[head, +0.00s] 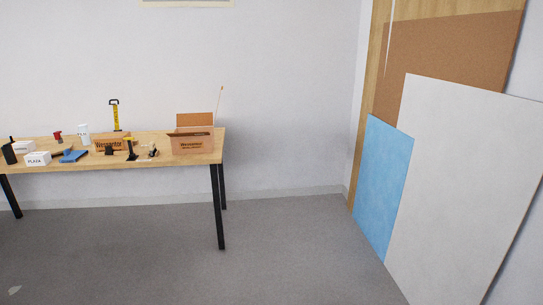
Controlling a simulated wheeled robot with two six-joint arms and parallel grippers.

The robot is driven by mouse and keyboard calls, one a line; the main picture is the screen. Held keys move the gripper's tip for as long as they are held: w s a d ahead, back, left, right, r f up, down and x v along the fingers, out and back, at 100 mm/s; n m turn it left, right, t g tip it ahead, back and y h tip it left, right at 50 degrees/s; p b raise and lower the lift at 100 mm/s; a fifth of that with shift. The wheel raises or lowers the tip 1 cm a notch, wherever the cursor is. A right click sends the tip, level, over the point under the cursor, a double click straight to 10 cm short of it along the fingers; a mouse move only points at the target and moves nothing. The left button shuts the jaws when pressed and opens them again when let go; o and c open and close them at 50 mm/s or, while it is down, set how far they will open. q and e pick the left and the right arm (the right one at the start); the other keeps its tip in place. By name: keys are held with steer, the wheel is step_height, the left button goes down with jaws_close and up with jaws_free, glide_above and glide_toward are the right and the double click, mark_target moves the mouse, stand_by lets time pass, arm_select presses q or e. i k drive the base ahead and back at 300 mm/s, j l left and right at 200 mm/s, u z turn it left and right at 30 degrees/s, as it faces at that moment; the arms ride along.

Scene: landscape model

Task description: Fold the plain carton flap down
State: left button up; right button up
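A brown carton (192,147) with dark printing on its front stands at the right end of the wooden table (125,161). One flap (196,119) of it stands up at the back. A dark edge or strip runs across the carton's front top; I cannot tell what it is. A second, smaller printed box (108,145) stands further left on the table. I cannot tell from here which flap is the plain one. Neither of my grippers is in view.
Small items, including white boxes (38,158) and a yellow upright tool (116,117), crowd the table's left and middle. Large white (460,180), blue (382,185) and brown (450,60) panels lean at the right. The grey floor between is clear.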

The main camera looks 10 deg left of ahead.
mark_target(187, 120)
steer(key=i+j+u, duration=0.3)
steer(key=i, duration=0.5)
steer(key=i+u, duration=0.35)
steer(key=i, duration=0.5)
steer(key=i+l, duration=0.1)
steer(key=i, duration=1.55)
steer(key=j+u, duration=0.05)
steer(key=j, duration=0.05)
